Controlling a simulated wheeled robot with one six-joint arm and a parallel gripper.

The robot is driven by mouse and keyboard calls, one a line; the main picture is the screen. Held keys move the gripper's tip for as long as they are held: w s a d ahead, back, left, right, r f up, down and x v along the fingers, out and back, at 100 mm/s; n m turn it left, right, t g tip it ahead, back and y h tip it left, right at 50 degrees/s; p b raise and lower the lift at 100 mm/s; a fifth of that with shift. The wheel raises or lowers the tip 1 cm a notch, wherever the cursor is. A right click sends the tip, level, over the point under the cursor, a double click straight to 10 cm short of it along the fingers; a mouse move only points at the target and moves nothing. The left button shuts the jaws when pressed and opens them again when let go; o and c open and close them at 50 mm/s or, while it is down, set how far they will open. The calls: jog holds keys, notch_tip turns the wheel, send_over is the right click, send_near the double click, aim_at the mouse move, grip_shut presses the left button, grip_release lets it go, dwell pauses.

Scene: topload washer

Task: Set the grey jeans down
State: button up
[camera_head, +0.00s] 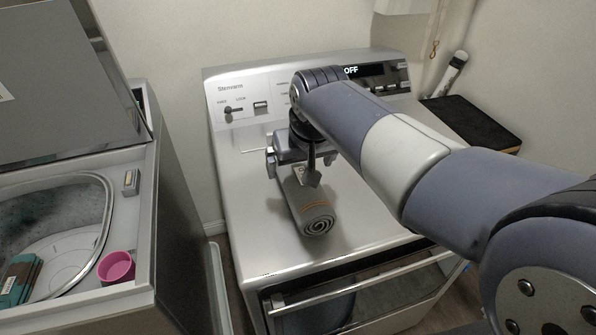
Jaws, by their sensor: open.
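My gripper (292,172) is open, pointing down at the far end of the roll, with one finger to each side. Whether the fingers touch the roll cannot be told. My arm hides part of the machine's top and panel.
An open topload washer (125,205) stands at the left, with a pink cup (116,267) on its rim and a teal-and-brown item (20,280) at its opening. A dark board (470,122) lies at the back right. The top left of the roll is clear.

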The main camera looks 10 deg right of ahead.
jog(key=v, duration=0.5)
jog(key=shift+r, duration=0.15)
jog(key=shift+c, duration=0.5)
